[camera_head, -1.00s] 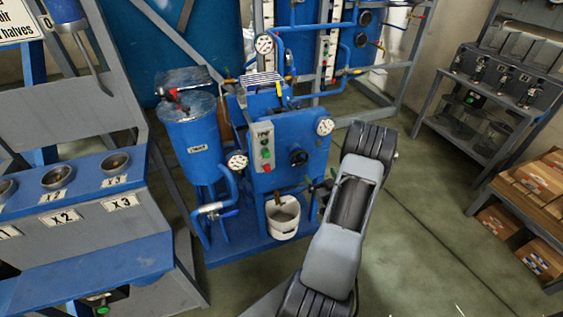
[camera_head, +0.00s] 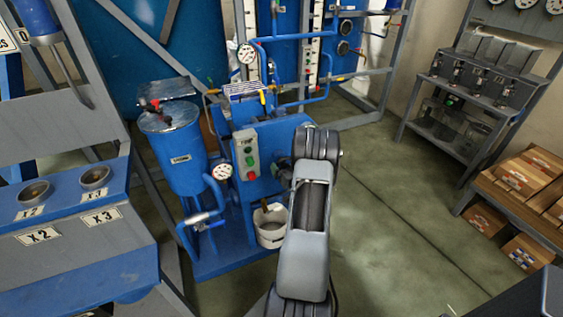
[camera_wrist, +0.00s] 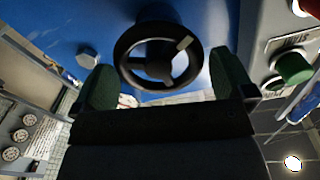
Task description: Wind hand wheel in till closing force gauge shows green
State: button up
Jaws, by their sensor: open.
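The black three-spoke hand wheel (camera_wrist: 158,58) fills the upper middle of the wrist view, in front of a blue panel, with a pale mark or knob on its rim. My gripper (camera_wrist: 165,82) is open, its two green-padded fingers apart on either side of the wheel's lower part. I see no clear contact with the rim. In the head view my arm covers most of the wheel and my gripper. A round white gauge (camera_head: 222,171) stands left of the blue machine's front; its reading is too small to tell. I cannot tell which gauge shows closing force.
A grey control box (camera_head: 246,153) with red and green buttons is beside the wheel; its green button (camera_wrist: 292,68) shows close in the wrist view. A white bucket (camera_head: 270,232) stands below. A blue tank (camera_head: 175,150) is left. Open floor (camera_head: 390,220) lies right.

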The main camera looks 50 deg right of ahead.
aim_at(282, 161)
jog(key=shift+x, duration=1.95)
jog(key=shift+c, duration=0.3)
